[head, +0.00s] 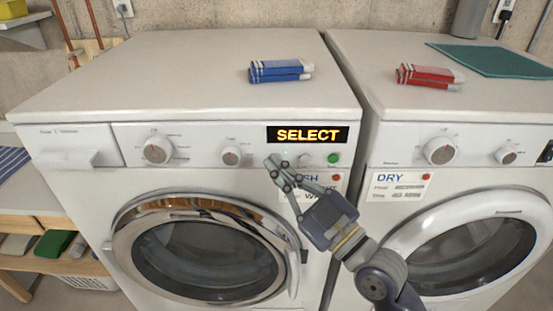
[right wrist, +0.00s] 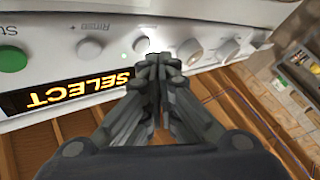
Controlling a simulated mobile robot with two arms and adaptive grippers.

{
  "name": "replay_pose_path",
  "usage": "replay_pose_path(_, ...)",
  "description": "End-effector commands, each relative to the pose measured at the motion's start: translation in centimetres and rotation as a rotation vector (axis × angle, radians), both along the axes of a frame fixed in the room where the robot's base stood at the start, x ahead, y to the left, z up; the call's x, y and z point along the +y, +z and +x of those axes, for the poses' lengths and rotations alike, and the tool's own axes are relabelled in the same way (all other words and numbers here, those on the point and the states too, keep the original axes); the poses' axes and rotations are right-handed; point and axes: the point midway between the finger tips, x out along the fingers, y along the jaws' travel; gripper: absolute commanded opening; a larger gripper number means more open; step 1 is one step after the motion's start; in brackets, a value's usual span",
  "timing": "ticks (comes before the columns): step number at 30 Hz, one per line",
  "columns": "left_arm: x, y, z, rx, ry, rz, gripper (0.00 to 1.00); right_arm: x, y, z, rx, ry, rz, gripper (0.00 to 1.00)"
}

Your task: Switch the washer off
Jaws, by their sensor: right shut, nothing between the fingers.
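The white washer (head: 195,178) stands on the left in the head view, its round door shut. Its lit display (head: 307,135) reads SELECT in yellow, and this display also shows inverted in the right wrist view (right wrist: 66,92). Below it is a green button (head: 333,158), seen at the left edge of the wrist view (right wrist: 12,58). Two dials, a left one (head: 157,150) and a right one (head: 231,155), sit left of the display. My right gripper (head: 271,163) is shut and empty, fingertips close to the panel below the display's left end; contact cannot be told. My left gripper is out of view.
A dryer (head: 455,178) stands right of the washer across a narrow gap. A blue carton (head: 280,70) lies on the washer top, and a red carton (head: 429,76) and a teal cloth (head: 495,60) lie on the dryer top. A wooden shelf (head: 50,265) stands at left.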

Motion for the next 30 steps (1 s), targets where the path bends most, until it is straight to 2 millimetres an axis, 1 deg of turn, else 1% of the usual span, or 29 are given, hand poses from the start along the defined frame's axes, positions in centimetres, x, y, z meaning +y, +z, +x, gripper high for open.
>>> replay_pose_path(8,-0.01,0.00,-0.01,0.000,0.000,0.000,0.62,0.00,0.00,0.02,0.000,0.000,0.000,0.00)
replay_pose_path(18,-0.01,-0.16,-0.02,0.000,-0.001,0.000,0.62,0.02,0.01,0.89,0.000,0.001,-0.001,0.00)
replay_pose_path(30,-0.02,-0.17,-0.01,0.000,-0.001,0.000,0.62,0.01,0.02,0.98,0.000,0.000,0.000,0.00)
